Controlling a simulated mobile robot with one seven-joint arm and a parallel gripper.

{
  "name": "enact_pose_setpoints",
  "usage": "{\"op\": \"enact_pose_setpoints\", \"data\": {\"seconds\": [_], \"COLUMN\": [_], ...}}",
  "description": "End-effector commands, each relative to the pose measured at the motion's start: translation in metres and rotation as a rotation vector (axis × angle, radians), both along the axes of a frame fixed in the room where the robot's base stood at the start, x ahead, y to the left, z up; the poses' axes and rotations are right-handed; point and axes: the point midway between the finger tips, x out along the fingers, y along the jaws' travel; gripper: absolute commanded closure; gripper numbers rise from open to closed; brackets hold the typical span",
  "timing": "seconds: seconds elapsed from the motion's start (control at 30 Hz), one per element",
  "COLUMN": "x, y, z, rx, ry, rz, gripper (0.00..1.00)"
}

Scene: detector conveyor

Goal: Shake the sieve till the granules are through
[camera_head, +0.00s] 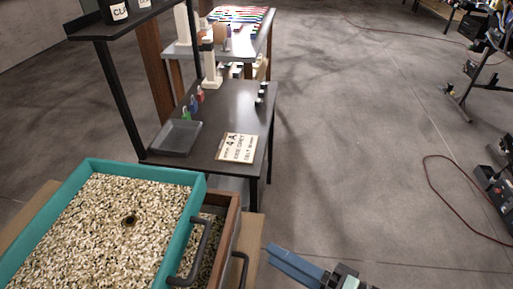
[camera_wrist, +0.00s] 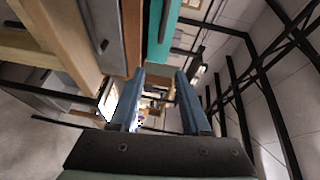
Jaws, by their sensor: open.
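The sieve is a teal-framed tray (camera_head: 187,222) at the lower left of the head view, heaped with pale granules (camera_head: 95,225) with a small dark spot in the middle. A dark bar handle (camera_head: 197,255) is on its right side. It sits over a brown wooden box (camera_head: 231,225), where more granules show in the gap. My gripper (camera_head: 278,258) is to the right of the box, apart from the handle, open and empty. In the wrist view my blue fingers (camera_wrist: 159,75) are spread, with the teal frame (camera_wrist: 160,35) and wooden box (camera_wrist: 131,40) beyond them.
A dark table (camera_head: 205,145) stands behind the sieve, with a grey tray (camera_head: 176,138), a lettered card (camera_head: 238,148) and small coloured items. The box has its own dark handle (camera_head: 241,268). Open floor lies right, with a red cable (camera_head: 430,195) on it.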

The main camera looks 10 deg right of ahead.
Motion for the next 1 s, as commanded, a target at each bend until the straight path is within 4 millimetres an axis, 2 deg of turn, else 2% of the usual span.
{"op": "enact_pose_setpoints", "data": {"seconds": [0.03, 0.5, 1.0], "x": [0.009, 0.074, 0.119], "y": [0.002, 0.006, 0.011], "z": [0.011, 0.076, 0.165], "rx": [-0.041, -0.374, -0.644], "ry": [-0.006, -0.091, -0.258], "rz": [-0.005, -0.125, -0.271], "gripper": [0.53, 0.53, 0.53]}}
